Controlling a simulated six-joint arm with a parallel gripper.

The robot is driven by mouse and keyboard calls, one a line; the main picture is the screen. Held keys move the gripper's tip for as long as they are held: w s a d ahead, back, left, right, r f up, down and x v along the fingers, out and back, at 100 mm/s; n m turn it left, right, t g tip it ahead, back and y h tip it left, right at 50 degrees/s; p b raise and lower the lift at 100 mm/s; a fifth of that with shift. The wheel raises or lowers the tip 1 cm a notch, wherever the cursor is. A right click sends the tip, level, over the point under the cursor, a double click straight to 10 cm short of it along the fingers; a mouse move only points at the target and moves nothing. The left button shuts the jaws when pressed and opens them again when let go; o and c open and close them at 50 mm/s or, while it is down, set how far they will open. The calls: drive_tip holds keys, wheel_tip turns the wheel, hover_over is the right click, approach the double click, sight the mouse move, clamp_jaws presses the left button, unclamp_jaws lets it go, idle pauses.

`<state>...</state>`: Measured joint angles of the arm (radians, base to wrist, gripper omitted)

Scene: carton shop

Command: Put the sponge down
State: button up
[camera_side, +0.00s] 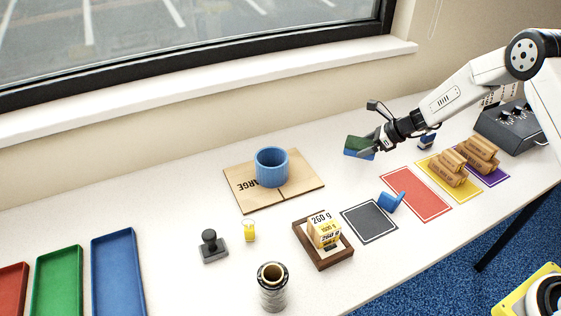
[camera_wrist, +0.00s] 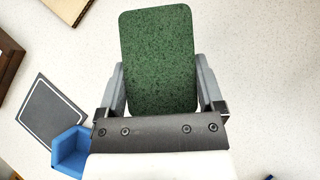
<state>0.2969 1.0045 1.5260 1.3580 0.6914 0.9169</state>
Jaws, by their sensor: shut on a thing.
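The sponge (camera_side: 360,147) has a dark green top and a blue underside. My gripper (camera_side: 371,144) is shut on it and holds it above the white table, near the back right. In the wrist view the green face of the sponge (camera_wrist: 158,60) fills the space between the two grey fingers of my gripper (camera_wrist: 160,85). The sponge lies roughly flat. How far it is above the table is hard to tell.
Below the sponge are a blue angled piece (camera_side: 391,201), a dark grey mat (camera_side: 369,221) and a red mat (camera_side: 416,194). A blue cup (camera_side: 271,168) stands on a flat carton (camera_side: 308,183) to the left. Table between carton and red mat is bare.

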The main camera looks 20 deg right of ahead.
sight(360, 162)
drive_tip(key=shift+w+f, duration=0.25)
drive_tip(key=shift+f, duration=0.1)
drive_tip(key=shift+f, duration=0.1)
drive_tip(key=shift+w+f, duration=0.2)
drive_tip(key=shift+w, duration=0.05)
drive_tip(key=shift+f, duration=1.5)
drive_tip(key=shift+f, duration=0.15)
drive_tip(key=o, duration=0.9)
